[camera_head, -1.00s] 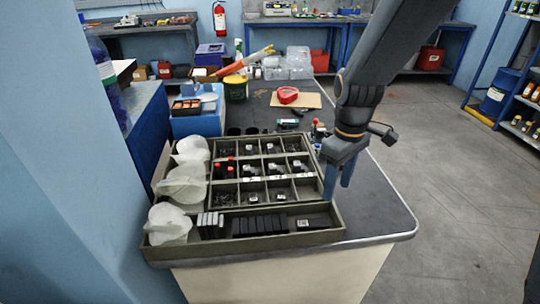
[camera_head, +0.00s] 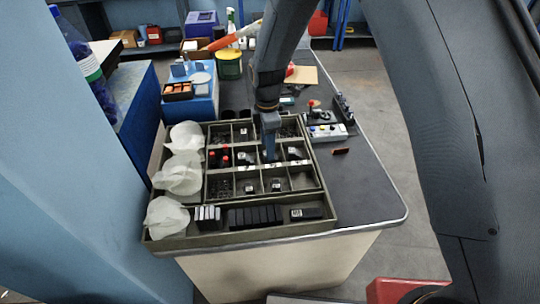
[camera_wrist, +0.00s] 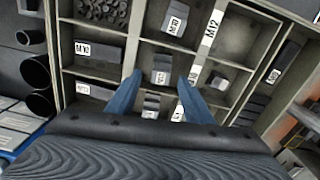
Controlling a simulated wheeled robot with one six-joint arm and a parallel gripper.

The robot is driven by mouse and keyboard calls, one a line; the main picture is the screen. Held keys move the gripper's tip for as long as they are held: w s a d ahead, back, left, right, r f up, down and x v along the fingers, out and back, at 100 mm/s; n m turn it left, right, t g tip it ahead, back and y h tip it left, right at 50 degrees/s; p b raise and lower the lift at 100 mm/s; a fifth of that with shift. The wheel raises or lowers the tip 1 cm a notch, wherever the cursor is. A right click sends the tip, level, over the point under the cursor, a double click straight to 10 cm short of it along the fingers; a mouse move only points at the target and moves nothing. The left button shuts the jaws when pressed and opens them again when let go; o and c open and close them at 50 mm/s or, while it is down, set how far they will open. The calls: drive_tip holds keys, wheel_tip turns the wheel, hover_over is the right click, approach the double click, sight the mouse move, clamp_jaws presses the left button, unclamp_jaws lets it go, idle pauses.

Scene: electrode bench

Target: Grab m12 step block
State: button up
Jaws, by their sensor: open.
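My gripper (camera_head: 269,157) points down over the middle of the sorting tray (camera_head: 330,207). In the wrist view its two blue fingers (camera_wrist: 158,79) are apart, with a small grey block (camera_wrist: 162,63) seen between them. That block has a white label too small to read surely, and I see no contact. Another block (camera_wrist: 176,16) behind it has a label that looks like M10. A strip marked M12 (camera_wrist: 212,27) is on a divider nearby, and a dark block (camera_wrist: 218,81) lies right of the fingers. I cannot tell for sure which is the m12 step block.
Thin divider walls surround the fingers. A power strip (camera_head: 327,131) lies right of the tray. The bench's right front (camera_head: 370,200) is clear.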

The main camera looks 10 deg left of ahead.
drive_tip(key=shift+d+f+p, duration=0.15)
drive_tip(key=shift+f+p, duration=0.25)
drive_tip(key=shift+f, duration=0.65)
drive_tip(key=shift+d+f+p, duration=0.15)
drive_tip(key=shift+f+p, duration=0.25)
drive_tip(key=shift+f, duration=0.6)
clamp_jaws()
